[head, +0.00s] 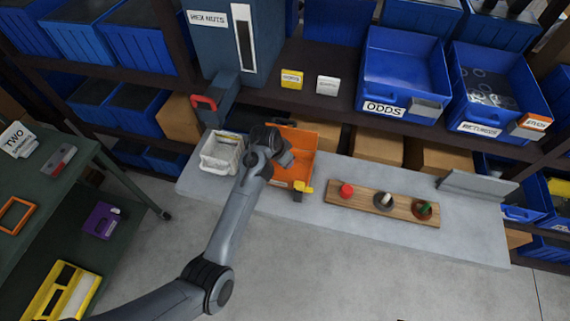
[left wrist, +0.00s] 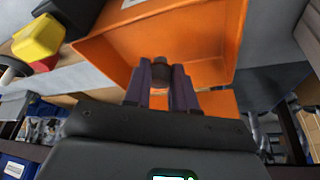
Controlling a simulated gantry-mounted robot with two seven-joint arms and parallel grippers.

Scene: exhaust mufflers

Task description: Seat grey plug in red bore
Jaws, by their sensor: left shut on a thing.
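My left gripper (head: 287,158) is over the orange bin (head: 301,139) in the head view, its fingertips hard to make out. In the left wrist view, my left gripper (left wrist: 161,72) is shut on a small dark grey-brown plug (left wrist: 160,63), with the orange bin (left wrist: 205,30) behind it. Most of the plug is hidden between the fingers. A wooden board (head: 365,202) on the bench carries a red piece (head: 346,190) at left, a pale plug (head: 386,199) in a dark grey ring at middle, and a green plug (head: 425,208) in a reddish ring at right.
A white basket (head: 221,153) stands left of the orange bin. A yellow piece (head: 304,187) is at the bin's front right corner. A grey angled plate (head: 478,187) is at the bench's right. Blue shelf bins rise behind. The bench (head: 460,236) is bare right of the board.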

